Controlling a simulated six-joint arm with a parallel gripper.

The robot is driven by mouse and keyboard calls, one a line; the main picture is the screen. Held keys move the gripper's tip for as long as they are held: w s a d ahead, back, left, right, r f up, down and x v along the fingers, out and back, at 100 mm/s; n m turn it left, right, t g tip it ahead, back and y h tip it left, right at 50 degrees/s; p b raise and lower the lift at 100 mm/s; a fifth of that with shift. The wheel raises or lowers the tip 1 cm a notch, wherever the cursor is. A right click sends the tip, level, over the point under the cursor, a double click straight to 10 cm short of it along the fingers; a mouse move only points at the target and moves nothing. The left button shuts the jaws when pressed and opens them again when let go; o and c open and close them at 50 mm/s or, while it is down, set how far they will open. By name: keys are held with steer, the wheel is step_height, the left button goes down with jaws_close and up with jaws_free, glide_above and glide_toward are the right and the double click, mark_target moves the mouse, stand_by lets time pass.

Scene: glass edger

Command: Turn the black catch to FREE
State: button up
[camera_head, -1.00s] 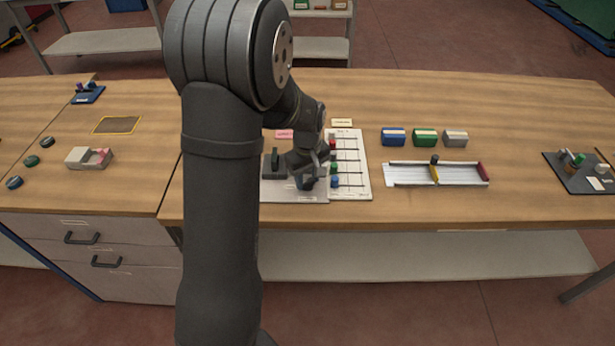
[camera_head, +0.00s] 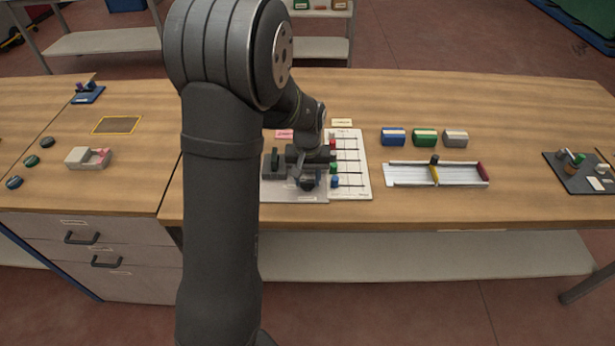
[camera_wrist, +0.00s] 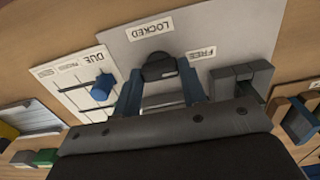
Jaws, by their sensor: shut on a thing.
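The black catch (camera_wrist: 159,68) sits on a grey plate (camera_wrist: 125,45) between the two fingers of my gripper (camera_wrist: 160,84) in the wrist view. The fingers are shut on its sides. The plate bears a LOCKED label (camera_wrist: 150,30) beyond the catch and a FREE label (camera_wrist: 202,53) to its right. Both labels read upside down there. In the head view my gripper (camera_head: 306,184) is low over the plate (camera_head: 270,194), and I cannot make out the catch apart from it. Which label the catch points at is unclear.
A dark grey block (camera_wrist: 240,82) stands on the plate to the right of the fingers in the wrist view. A white DUE board (camera_head: 362,187) with coloured beads adjoins the plate. A white rail tray (camera_head: 405,174) lies further right, with bare tabletop around it.

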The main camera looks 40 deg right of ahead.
mark_target(307, 180)
stand_by(0.4)
steer(key=o, duration=1)
steer(key=shift+r, duration=0.15)
step_height(307, 180, up, 17)
stand_by(0.3)
step_height(307, 180, down, 17)
steer(key=shift+f, duration=0.15)
stand_by(0.4)
